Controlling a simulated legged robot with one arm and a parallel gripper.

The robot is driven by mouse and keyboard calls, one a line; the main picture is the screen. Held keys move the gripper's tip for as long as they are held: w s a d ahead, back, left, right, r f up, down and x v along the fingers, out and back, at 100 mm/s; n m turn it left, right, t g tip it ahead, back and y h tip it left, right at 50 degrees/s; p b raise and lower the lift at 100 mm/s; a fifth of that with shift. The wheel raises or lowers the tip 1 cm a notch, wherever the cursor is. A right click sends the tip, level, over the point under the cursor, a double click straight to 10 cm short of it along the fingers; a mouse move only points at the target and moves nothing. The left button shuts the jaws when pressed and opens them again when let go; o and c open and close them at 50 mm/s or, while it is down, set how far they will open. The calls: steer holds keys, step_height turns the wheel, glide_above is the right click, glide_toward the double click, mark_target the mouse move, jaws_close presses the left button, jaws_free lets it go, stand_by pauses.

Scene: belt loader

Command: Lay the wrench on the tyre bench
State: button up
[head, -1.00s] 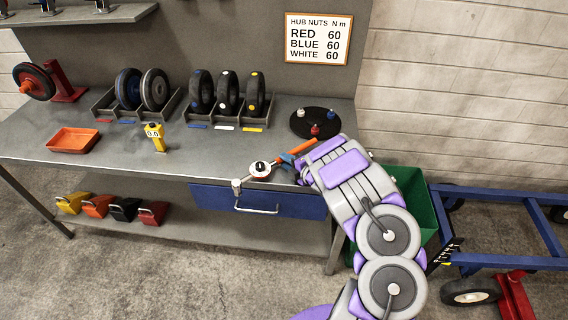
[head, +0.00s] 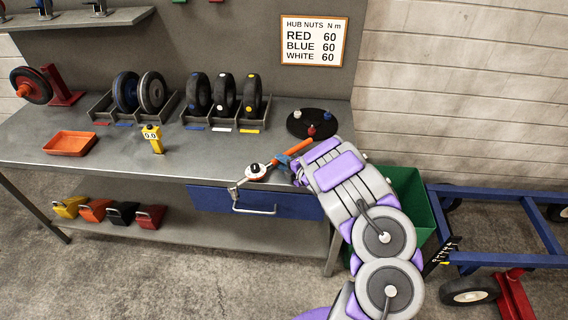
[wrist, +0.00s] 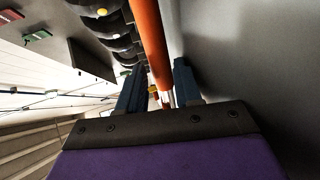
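The wrench (head: 255,171) has an orange grip and a round white dial with a dark centre. It lies slantwise over the front right of the grey tyre bench (head: 190,155), its head end reaching past the front edge above the blue drawer. I cannot tell whether it touches the bench top. My gripper (head: 288,163) comes in from the right with its dark blue fingers around the wrench. In the wrist view the orange grip (wrist: 150,40) runs between the two fingers (wrist: 160,80), close against them, so the gripper looks shut on it.
A black disc with coloured nuts (head: 313,123) sits just behind the wrench. Wheels in racks (head: 225,93), a yellow gauge (head: 153,138) and an orange tray (head: 70,143) stand farther left. A green bin (head: 408,190) and blue cart (head: 495,190) are right.

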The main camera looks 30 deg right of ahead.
steer(key=o, duration=0.4)
steer(key=shift+s+a+f+g, duration=0.15)
steer(key=shift+s+a+f, duration=0.1)
steer(key=shift+f, duration=0.3)
steer(key=shift+s+a+f+g, duration=0.15)
steer(key=shift+s+f, duration=0.05)
steer(key=shift+f, duration=0.3)
steer(key=shift+c, duration=0.2)
steer(key=shift+w+r+p, duration=0.1)
steer(key=shift+r+p, duration=0.3)
steer(key=shift+p, duration=0.4)
steer(key=shift+o, duration=0.2)
step_height(320, 180, up, 9)
steer(key=w+p, duration=0.1)
steer(key=p, duration=0.1)
steer(key=shift+a+p, duration=0.15)
steer(key=shift+p, duration=0.15)
steer(key=a+r+m+h+p, duration=0.1)
steer(key=a+r+p, duration=0.1)
steer(key=a+r, duration=0.5)
steer(key=a+r+m+t+h+p, duration=0.1)
steer(key=a+r+h+p, duration=0.1)
steer(key=a+r, duration=0.5)
steer(key=shift+a+r+m+p, duration=0.15)
steer(key=shift+a+m+p, duration=0.25)
steer(key=shift+a, duration=2.5)
